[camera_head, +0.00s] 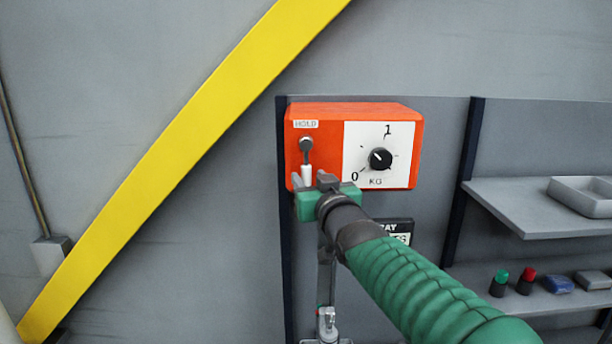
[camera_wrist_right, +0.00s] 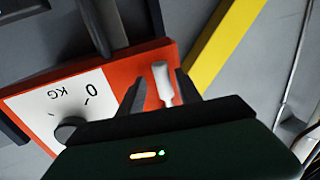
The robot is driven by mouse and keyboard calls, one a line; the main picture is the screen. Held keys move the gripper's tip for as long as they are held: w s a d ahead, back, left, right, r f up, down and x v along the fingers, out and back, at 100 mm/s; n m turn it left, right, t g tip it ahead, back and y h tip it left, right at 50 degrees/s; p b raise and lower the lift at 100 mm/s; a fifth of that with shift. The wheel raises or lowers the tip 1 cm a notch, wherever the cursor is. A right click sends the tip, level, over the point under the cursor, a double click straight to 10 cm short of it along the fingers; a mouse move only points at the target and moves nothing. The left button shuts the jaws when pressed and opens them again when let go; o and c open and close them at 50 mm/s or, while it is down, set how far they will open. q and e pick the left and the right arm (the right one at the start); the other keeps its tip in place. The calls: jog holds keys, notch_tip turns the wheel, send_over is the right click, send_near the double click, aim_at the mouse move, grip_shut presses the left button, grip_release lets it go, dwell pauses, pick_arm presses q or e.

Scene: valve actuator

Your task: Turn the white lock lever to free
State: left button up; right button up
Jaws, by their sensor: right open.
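The white lock lever (camera_head: 306,174) hangs down from a grey pivot (camera_head: 306,145) on the left of the orange box (camera_head: 365,109), below a HOLD label (camera_head: 305,124). My right gripper (camera_head: 315,182) is at the lever's lower end in the head view. In the right wrist view the white lever (camera_wrist_right: 162,82) lies between the two open dark fingers (camera_wrist_right: 158,88), with a gap to each side. The gripper body hides part of the box there. My left gripper is in neither view.
A black knob (camera_head: 381,158) sits on the white 0–1 KG dial plate right of the lever. A yellow diagonal beam (camera_head: 180,140) stands left of the box. Grey shelves (camera_head: 535,205) with a tray (camera_head: 583,195) and small coloured items are at right.

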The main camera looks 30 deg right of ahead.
jog(key=shift+a, duration=0.6)
jog(key=shift+c, duration=0.5)
jog(key=shift+w+a, duration=0.1)
jog(key=shift+a, duration=0.05)
jog(key=shift+c, duration=1.4)
jog(key=shift+d, duration=0.25)
jog(key=c, duration=0.5)
jog(key=shift+d, duration=0.4)
grip_shut()
jog(key=shift+a, duration=0.1)
